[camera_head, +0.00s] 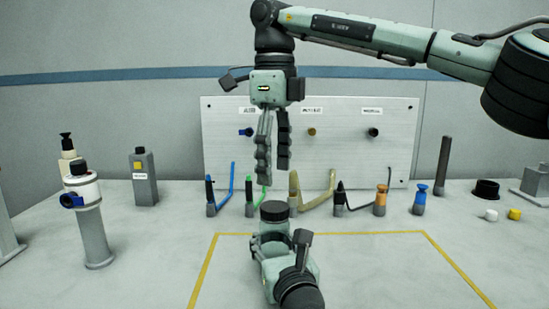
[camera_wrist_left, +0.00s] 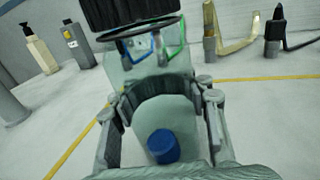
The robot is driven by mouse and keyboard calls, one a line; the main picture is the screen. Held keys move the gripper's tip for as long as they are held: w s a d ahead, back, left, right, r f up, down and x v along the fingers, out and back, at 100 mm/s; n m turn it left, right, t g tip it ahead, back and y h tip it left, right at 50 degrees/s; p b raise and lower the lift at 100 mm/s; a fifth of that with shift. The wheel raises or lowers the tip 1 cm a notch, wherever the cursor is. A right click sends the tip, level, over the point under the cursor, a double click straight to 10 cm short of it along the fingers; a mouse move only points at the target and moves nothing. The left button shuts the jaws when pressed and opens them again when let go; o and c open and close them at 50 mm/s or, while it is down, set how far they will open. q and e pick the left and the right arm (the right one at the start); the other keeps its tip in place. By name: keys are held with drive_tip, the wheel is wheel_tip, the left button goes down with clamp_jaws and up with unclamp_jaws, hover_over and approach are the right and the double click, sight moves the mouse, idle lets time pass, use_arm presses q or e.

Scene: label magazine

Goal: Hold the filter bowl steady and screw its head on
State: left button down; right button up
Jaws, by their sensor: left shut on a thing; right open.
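The filter bowl (camera_wrist_left: 150,65) is a pale, see-through cup standing upright at the near middle of the bench. My left gripper (camera_wrist_left: 165,97) is shut around it, with a finger on each side. A blue knob (camera_wrist_left: 163,146) shows low on its near side in the left wrist view. The black ribbed head (camera_head: 274,210) is at the top of the bowl, with a dark ring below it in the left wrist view. I cannot tell how firmly it is seated. My right gripper (camera_head: 273,176) points down, open and empty, a short way above the head.
A yellow line (camera_head: 210,262) marks the work area, mostly clear. A grey panel (camera_head: 345,165) with labelled ports stands behind, with several hose pieces (camera_head: 318,195) in front. A white-topped cylinder (camera_head: 92,225) stands left; a black cup (camera_head: 486,189) and small caps lie right.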

sight(275, 206)
wheel_tip(275, 206, down, 7)
drive_tip(key=shift+r, duration=0.1)
idle(0.4)
drive_tip(key=c, duration=1.2)
drive_tip(key=o, duration=1.4)
drive_tip(key=shift+c, duration=0.2)
wheel_tip(275, 206, up, 12)
